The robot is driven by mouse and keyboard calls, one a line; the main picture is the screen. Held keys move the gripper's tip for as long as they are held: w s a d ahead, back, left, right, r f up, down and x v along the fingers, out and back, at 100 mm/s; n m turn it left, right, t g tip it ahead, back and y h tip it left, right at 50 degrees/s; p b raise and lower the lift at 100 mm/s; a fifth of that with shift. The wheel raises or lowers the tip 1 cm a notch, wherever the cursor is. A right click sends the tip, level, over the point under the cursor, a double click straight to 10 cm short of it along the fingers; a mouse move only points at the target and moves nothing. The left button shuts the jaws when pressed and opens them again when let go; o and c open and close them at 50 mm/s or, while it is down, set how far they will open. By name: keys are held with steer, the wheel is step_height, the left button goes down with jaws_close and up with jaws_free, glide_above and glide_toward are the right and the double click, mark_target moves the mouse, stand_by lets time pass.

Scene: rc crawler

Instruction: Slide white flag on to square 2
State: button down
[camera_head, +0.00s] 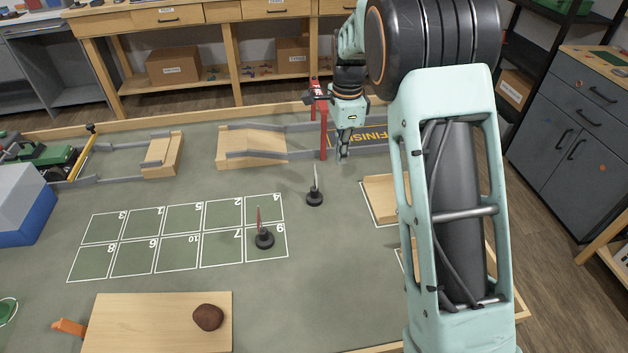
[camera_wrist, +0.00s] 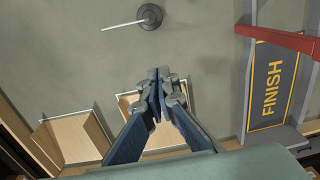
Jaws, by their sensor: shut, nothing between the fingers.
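The white flag (camera_head: 314,196) stands upright on a round black base on the green mat, to the right of the numbered grid. In the wrist view its base and pale pole (camera_wrist: 125,22) show at the top. Square 2 (camera_head: 223,215) is in the grid's far row, second from the right, and looks empty. My gripper (camera_head: 342,158) points down, beyond and to the right of the white flag, apart from it. In the wrist view my gripper (camera_wrist: 158,76) has its fingers together with nothing held.
A red flag (camera_head: 264,239) stands in the near row's rightmost square. A wooden ramp (camera_head: 252,147) lies beyond the grid. A red post (camera_head: 323,130) stands by the FINISH strip (camera_wrist: 272,88), near my gripper. Wooden blocks (camera_head: 380,196) lie right. The mat between white flag and square 4 is clear.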

steer(key=f, duration=0.6)
steer(key=f+b, duration=0.1)
steer(key=f, duration=0.4)
steer(key=shift+w+a+f, duration=0.1)
steer(key=shift+a+f, duration=0.1)
steer(key=shift+f, duration=0.2)
steer(key=shift+s+a+r, duration=0.1)
steer(key=shift+s+a, duration=0.05)
steer(key=shift+a, duration=0.5)
steer(key=shift+s+a+r, duration=0.1)
steer(key=shift+s+a, duration=0.05)
steer(key=shift+a, duration=0.45)
steer(key=shift+s+a, duration=0.1)
steer(key=shift+a, duration=0.45)
steer(key=s+a+p, duration=0.1)
steer(key=s+a, duration=0.1)
steer(key=a, duration=0.6)
steer(key=s+a, duration=0.2)
steer(key=a, duration=0.6)
steer(key=s+a+p, duration=0.1)
steer(key=s+a, duration=0.1)
steer(key=a, duration=0.7)
steer(key=shift+p, duration=0.35)
